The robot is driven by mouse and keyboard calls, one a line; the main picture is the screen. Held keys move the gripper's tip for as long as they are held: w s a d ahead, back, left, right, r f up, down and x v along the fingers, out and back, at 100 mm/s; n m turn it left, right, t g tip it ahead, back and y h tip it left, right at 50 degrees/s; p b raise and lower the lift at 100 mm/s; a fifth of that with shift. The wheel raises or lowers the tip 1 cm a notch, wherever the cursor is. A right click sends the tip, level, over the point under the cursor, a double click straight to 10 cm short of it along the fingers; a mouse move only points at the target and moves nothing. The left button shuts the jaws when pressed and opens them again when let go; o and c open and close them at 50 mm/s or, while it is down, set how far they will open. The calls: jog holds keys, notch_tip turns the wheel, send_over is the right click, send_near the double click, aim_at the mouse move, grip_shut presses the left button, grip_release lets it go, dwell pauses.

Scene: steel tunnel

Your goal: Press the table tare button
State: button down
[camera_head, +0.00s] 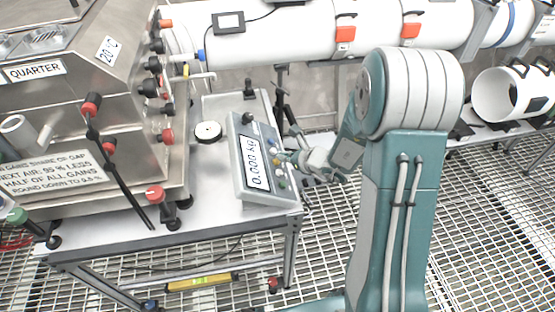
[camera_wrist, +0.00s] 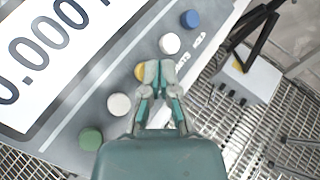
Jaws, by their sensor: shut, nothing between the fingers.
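The grey scale panel (camera_head: 240,126) stands tilted on the table's right side, and its display (camera_head: 253,163) reads 0.000 kg. In the wrist view, a slanting row of buttons runs beside the display (camera_wrist: 48,40): blue (camera_wrist: 190,19), white (camera_wrist: 170,43), yellow (camera_wrist: 140,72), white (camera_wrist: 119,104) and green (camera_wrist: 91,138). Small lettering beside the row is too partial to tell which button is tare. My gripper (camera_head: 284,156) is shut and empty. Its fingertips, also in the wrist view (camera_wrist: 157,73), partly cover the yellow button; I cannot tell whether they touch it.
A steel box (camera_head: 75,110) with red and black knobs fills the table's left. A black lever (camera_head: 118,170) leans in front of it. White pipes (camera_head: 275,35) run behind. Grating floor (camera_head: 320,240) is open right of the table.

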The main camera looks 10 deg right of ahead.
jog(key=d+r, duration=0.1)
jog(key=r, duration=0.1)
jog(key=d+r, duration=0.2)
jog(key=shift+d+r, duration=0.2)
jog(key=shift+r, duration=0.2)
dwell(0.7)
jog(key=s+a+r+n+g, duration=0.5)
jog(key=s+a+r+n, duration=0.3)
jog(key=s+r+n, duration=0.45)
jog(key=s+d+r+n+h, duration=0.2)
jog(key=s+d+n+h, duration=0.1)
jog(key=s+n, duration=0.4)
jog(key=s+d+r+n+h, duration=0.2)
jog(key=s+d+n+h, duration=0.1)
jog(key=s+n, duration=0.4)
jog(key=shift+s+n+t+h, duration=0.3)
jog(key=shift+n+t+h, duration=0.1)
jog(key=shift+n+h, duration=0.25)
jog(key=shift+a, duration=0.15)
